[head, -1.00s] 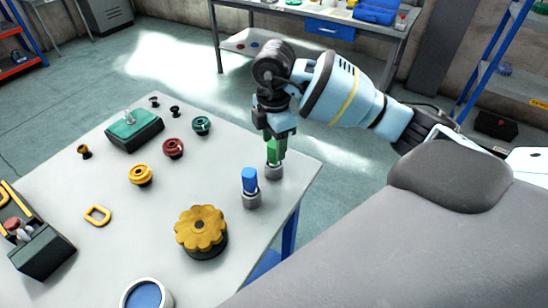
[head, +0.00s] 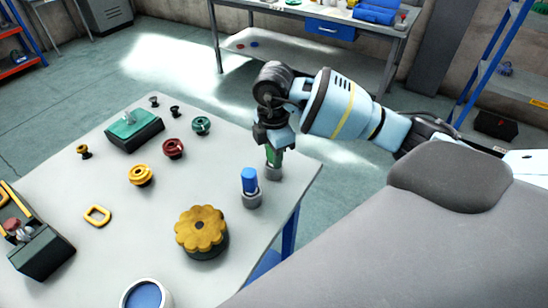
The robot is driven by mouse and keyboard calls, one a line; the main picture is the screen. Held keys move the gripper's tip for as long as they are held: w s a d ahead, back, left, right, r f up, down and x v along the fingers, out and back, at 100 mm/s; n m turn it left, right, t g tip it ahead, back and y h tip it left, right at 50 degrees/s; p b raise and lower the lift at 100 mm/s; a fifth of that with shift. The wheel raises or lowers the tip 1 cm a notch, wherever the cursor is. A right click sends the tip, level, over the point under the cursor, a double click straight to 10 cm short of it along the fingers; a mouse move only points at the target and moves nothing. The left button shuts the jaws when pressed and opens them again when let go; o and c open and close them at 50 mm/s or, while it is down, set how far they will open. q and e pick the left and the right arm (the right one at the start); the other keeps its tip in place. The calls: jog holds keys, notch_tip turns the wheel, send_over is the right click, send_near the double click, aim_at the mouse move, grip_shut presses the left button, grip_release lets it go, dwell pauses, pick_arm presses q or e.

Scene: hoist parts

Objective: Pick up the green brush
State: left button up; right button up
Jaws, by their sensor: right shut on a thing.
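The green brush (head: 274,156) stands upright in a small grey holder (head: 273,172) at the right edge of the table, in the head view. My right gripper (head: 273,147) comes down on it from above and is shut around its green upper part. The gripper hides the top of the brush. Its lower end sits in or right at the holder; I cannot tell how deep. My left gripper is not in view.
A blue brush (head: 249,180) stands in its own holder close by, to the front left. A large yellow knob (head: 201,229) lies nearer me. Several small knobs and a green-topped box (head: 134,130) stand further left. The middle of the table (head: 110,180) has free room.

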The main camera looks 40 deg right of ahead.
notch_tip(320, 180, up, 10)
jog(key=shift+r+p, duration=0.1)
jog(key=shift+p, duration=0.2)
dwell(0.3)
dwell(0.7)
